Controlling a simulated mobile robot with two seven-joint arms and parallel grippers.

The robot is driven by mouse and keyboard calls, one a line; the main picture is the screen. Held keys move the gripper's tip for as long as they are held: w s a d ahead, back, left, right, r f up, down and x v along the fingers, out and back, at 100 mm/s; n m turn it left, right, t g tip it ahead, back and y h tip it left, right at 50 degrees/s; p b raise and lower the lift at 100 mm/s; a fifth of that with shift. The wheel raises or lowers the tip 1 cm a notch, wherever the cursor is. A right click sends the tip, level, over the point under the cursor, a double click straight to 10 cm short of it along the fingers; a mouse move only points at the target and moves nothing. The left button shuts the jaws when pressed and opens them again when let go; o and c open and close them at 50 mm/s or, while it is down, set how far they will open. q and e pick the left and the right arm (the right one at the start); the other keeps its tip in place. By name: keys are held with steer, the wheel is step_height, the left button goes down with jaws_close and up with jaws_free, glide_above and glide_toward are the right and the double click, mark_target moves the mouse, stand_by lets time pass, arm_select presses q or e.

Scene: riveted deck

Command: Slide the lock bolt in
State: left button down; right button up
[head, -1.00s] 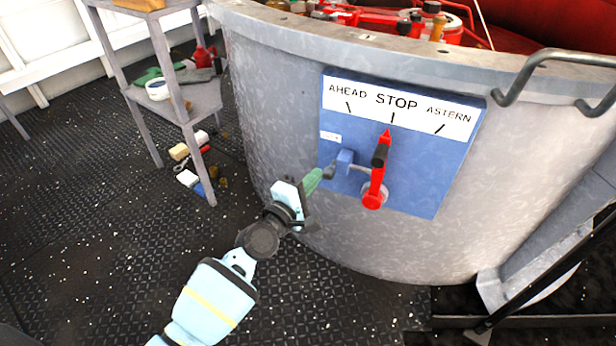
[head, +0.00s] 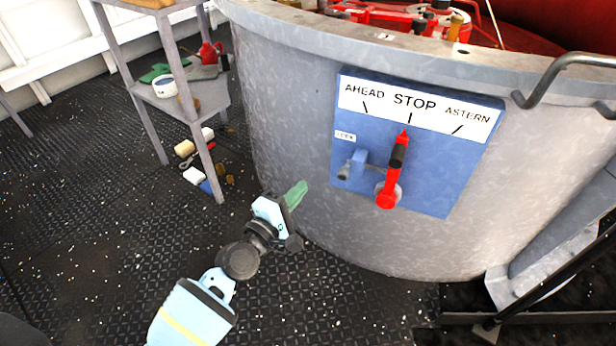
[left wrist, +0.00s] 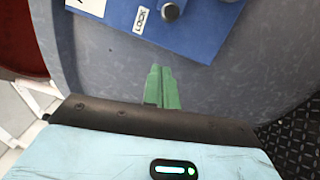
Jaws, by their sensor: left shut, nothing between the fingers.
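The lock bolt (head: 344,172) is a short grey rod with a rounded end at the left of a blue block (head: 359,163) on the blue panel (head: 425,190). Its end also shows in the left wrist view (left wrist: 170,12), near the LOCK label (left wrist: 141,20). The red lever (head: 398,165) with a black grip points up at STOP, just right of the block. My left gripper (head: 297,194), with green fingers, is shut and empty, left of and below the bolt and apart from it. Its fingers also show in the left wrist view (left wrist: 161,86). My right gripper is not in view.
The panel is fixed to a large curved grey metal wall (head: 290,120). A grey shelf stand (head: 180,100) with tools is at the left, with small items on the floor beside it. A bent grey rail (head: 560,65) sticks out at upper right. The dark floor is open around my arm.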

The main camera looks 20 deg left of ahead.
arm_select(q)
steer(key=v, duration=0.4)
steer(key=shift+s+a+f, duration=0.1)
steer(key=shift+s+a, duration=0.05)
steer(key=shift+s, duration=0.1)
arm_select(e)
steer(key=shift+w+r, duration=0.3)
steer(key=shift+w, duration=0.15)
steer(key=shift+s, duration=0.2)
